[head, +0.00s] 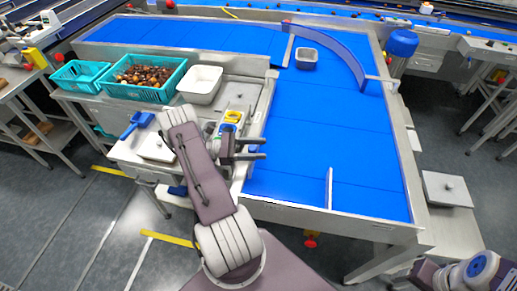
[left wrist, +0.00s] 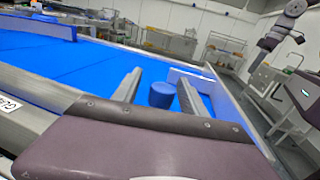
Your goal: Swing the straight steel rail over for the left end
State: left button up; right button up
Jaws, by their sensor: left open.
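The open fingers also show in the left wrist view (left wrist: 160,88). One short, straight steel rail (head: 329,187) stands at the belt's front edge, right of my left gripper and apart from it. Another short, straight steel rail (head: 288,50) stands at the back, near the curved blue guide (head: 335,47). I cannot tell which rail the task names. Part of my right arm shows at bottom right; its gripper is out of view.
A blue motor (head: 402,43) is at right. The belt's middle is clear.

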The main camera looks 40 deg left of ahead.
pick_arm(q)
jog(key=shift+s+a+f, duration=0.1)
jog(key=shift+s+a, duration=0.1)
jog(key=b+v, duration=0.3)
jog(key=v, duration=0.5)
jog(key=shift+s+a, duration=0.2)
